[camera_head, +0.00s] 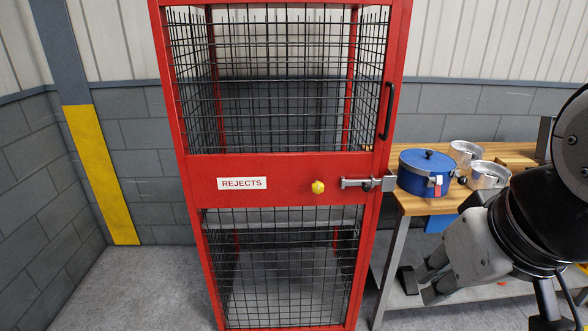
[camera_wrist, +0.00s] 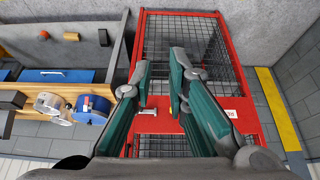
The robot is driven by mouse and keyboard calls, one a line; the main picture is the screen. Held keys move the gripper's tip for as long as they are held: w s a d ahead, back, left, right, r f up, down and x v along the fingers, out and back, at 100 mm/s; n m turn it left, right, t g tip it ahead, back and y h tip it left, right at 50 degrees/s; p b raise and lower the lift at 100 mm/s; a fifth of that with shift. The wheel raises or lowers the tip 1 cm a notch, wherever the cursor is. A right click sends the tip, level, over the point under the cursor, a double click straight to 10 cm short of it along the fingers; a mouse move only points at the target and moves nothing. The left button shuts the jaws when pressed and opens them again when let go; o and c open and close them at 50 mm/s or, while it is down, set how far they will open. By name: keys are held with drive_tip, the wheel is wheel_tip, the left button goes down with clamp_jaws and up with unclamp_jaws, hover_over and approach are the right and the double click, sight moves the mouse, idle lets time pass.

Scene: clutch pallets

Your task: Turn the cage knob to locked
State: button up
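The yellow cage knob (camera_head: 318,187) sits on the red cross panel of the cage (camera_head: 280,175), right of the white REJECTS label (camera_head: 242,184). A grey sliding bolt (camera_head: 365,184) is mounted right of the knob, at the cage's right post. My gripper (camera_head: 428,275) is low at the right in the head view, apart from the cage. In the wrist view my gripper (camera_wrist: 161,66) has its fingers spread with nothing between them.
A wooden-topped workbench (camera_head: 410,203) stands right of the cage, with a blue lidded pot (camera_head: 426,175) and metal pots (camera_head: 488,176) on it. The cage has a black handle (camera_head: 387,110). The floor (camera_head: 150,285) left of the cage is clear.

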drive_tip(key=o, duration=0.7)
drive_tip(key=w, duration=0.4)
drive_tip(key=shift+a+f+n+t, duration=0.1)
drive_tip(key=shift+a+n+t, duration=0.05)
drive_tip(key=shift+n+t, duration=0.2)
drive_tip(key=shift+c, duration=0.2)
drive_tip(key=w+a+f+n+t, duration=0.2)
drive_tip(key=w+f+n, duration=0.1)
drive_tip(key=w, duration=1.1)
drive_tip(key=n+t+y, duration=0.3)
drive_tip(key=t, duration=0.4)
approach(318, 188)
drive_tip(key=s+a+r, duration=0.2)
drive_tip(key=s+a, duration=0.2)
drive_tip(key=a, duration=0.1)
wheel_tip(318, 188, down, 5)
drive_tip(key=w+d+m+t+h, duration=0.1)
drive_tip(key=d+m+t+h, duration=0.2)
drive_tip(key=m, duration=0.1)
drive_tip(key=w, duration=1.4)
drive_tip(key=shift+r, duration=0.15)
drive_tip(key=c, duration=1.2)
